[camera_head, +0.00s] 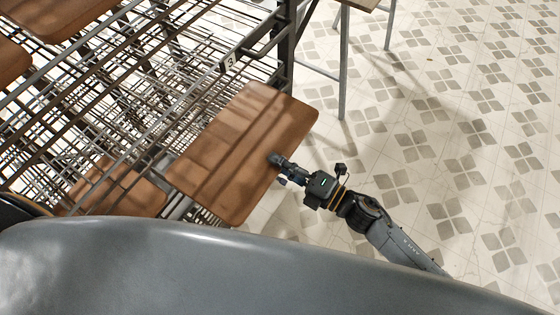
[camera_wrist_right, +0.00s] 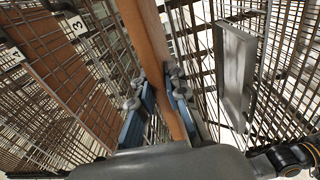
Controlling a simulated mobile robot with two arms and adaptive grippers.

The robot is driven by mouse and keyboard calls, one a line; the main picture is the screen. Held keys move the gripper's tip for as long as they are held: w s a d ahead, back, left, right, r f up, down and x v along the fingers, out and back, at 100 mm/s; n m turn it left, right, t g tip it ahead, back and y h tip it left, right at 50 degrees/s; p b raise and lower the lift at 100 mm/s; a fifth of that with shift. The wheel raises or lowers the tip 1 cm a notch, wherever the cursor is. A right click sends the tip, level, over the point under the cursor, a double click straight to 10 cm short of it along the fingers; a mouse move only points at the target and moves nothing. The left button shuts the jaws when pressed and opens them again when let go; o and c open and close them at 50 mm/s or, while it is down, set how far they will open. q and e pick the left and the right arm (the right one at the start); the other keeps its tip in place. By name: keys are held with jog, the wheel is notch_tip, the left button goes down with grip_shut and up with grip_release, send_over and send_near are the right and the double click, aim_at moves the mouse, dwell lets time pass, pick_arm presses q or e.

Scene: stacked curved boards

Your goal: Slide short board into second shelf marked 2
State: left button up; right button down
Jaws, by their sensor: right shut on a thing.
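A short brown wooden board (camera_head: 240,140) lies tilted across the head view, its left part over the wire rack. My right gripper (camera_head: 276,163) is shut on the board's right edge. In the right wrist view the board (camera_wrist_right: 145,30) shows edge-on between the blue finger pads of the gripper (camera_wrist_right: 160,95). The wire shelf rack (camera_head: 140,70) fills the upper left. A label reading 3 (camera_head: 230,63) is on its post. Labels 3 (camera_wrist_right: 76,25) and 4 (camera_wrist_right: 15,56) show in the wrist view. I see no label 2. My left gripper is out of view.
Other brown boards lie at the upper left (camera_head: 55,12) and lower down in the rack (camera_head: 115,190). A grey metal part (camera_wrist_right: 235,75) stands right of the held board in the wrist view. A stool-like stand (camera_head: 343,70) is at the top. The tiled floor (camera_head: 450,130) at right is clear.

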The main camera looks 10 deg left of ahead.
jog(key=shift+a+r, duration=0.1)
jog(key=shift+r, duration=0.05)
send_near(229, 133)
jog(key=shift+b+x, duration=0.3)
jog(key=shift+x, duration=1)
jog(key=shift+a, duration=0.15)
dwell(0.5)
jog(key=shift+b+x, duration=0.85)
jog(key=shift+x, duration=2.7)
jog(key=shift+f, duration=0.25)
jog(key=shift+f+b, duration=0.65)
jog(key=shift+f, duration=0.05)
jog(key=c, duration=1.4)
grip_release()
